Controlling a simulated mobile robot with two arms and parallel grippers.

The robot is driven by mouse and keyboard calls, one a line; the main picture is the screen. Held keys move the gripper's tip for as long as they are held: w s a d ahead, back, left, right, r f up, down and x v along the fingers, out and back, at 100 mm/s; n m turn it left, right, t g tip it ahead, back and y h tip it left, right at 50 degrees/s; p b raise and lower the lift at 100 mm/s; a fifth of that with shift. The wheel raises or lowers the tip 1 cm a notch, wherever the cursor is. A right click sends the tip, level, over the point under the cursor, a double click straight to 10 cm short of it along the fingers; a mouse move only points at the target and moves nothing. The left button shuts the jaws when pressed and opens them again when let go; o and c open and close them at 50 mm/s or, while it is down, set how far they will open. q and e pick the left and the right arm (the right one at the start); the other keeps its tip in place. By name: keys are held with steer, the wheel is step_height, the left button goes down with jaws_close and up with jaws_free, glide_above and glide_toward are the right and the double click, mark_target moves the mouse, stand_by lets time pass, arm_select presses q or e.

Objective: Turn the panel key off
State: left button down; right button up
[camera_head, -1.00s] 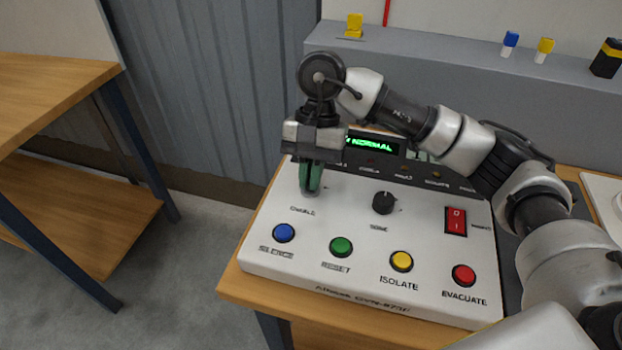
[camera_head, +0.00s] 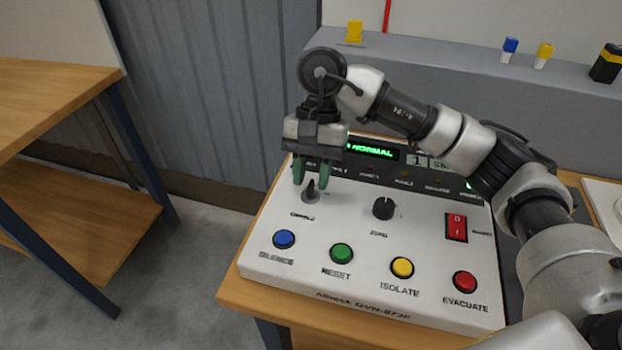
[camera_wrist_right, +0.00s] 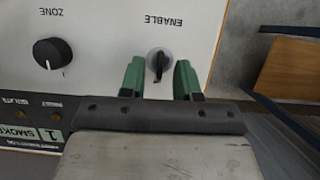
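The white alarm panel (camera_head: 300,265) stands on a wooden table. Its key switch (camera_head: 311,190), labelled ENABLE, is at the panel's upper left; it shows as a dark key on a round grey base in the right wrist view (camera_wrist_right: 158,63). In the head view the key points roughly up the panel. My right gripper (camera_head: 311,184) is open, its two green fingers apart. In the right wrist view the fingers (camera_wrist_right: 160,75) stand on either side of the key with gaps visible. My left gripper is not in view.
The panel also bears a black ZONE knob (camera_head: 383,207), a red rocker switch (camera_head: 456,227), and blue (camera_head: 284,239), green (camera_head: 341,253), yellow (camera_head: 402,267) and red (camera_head: 465,282) buttons. The green display (camera_head: 370,149) reads NORMAL. A wooden bench (camera_head: 60,85) is at left.

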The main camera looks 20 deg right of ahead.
steer(key=v, duration=0.9)
steer(key=shift+r, duration=0.2)
